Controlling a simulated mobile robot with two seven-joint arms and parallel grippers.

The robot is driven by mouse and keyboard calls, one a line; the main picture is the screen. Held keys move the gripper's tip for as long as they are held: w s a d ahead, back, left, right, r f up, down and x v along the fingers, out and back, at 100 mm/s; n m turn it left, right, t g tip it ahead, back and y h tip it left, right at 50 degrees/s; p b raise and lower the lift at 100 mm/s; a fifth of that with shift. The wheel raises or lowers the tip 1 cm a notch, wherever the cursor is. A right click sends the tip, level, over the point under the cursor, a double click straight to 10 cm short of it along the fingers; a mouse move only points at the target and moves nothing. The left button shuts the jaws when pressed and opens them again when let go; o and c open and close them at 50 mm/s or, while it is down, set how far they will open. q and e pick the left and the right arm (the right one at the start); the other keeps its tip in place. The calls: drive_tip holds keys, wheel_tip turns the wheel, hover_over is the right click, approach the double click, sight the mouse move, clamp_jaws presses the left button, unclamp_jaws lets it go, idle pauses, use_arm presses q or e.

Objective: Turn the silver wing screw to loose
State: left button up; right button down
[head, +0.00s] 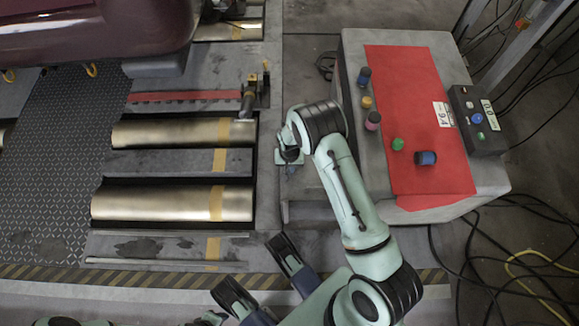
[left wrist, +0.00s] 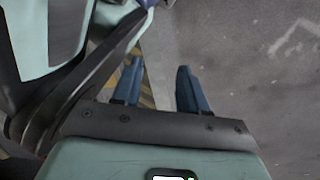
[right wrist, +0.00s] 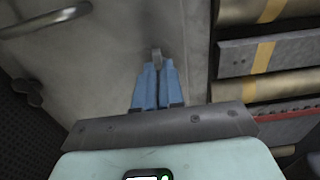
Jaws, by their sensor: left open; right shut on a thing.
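The silver wing screw (right wrist: 157,56) shows in the right wrist view as a small grey piece at the fingertips. My right gripper (right wrist: 157,68) is shut on it, and the blue fingers cover most of it. In the head view my right gripper (head: 289,156) points down beside the roller bed's right edge; my own wrist hides the screw there. How far the screw is turned cannot be told. My left gripper (left wrist: 156,80) is open and empty above the floor, with its fingers well apart. In the head view it seems to be at the bottom middle, partly covered.
Brass-coloured rollers (head: 175,204) lie left of my right gripper. A grey table (head: 355,45) with a red cloth (head: 400,75), several small coloured cylinders and a control box (head: 478,120) stands at right. Cables (head: 480,235) lie on the floor. A dark red vehicle (head: 90,30) overhangs the upper left.

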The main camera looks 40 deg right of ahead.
use_arm(q)
drive_tip(key=shift+w, duration=0.1)
use_arm(e)
drive_tip(key=shift+n, duration=0.4)
drive_tip(key=n, duration=0.2)
drive_tip(key=shift+n, duration=0.4)
drive_tip(key=n, duration=0.4)
drive_tip(key=shift+n+p, duration=0.3)
drive_tip(key=shift+p, duration=0.05)
drive_tip(key=n, duration=0.4)
use_arm(q)
drive_tip(key=shift+w+d+r+t, duration=0.1)
drive_tip(key=shift+w+r+t, duration=0.3)
drive_tip(key=shift+w, duration=0.35)
use_arm(e)
drive_tip(key=n, duration=0.4)
drive_tip(key=shift+n, duration=0.3)
drive_tip(key=c, duration=1.2)
unclamp_jaws()
drive_tip(key=shift+c, duration=0.2)
use_arm(q)
drive_tip(key=shift+r, duration=0.1)
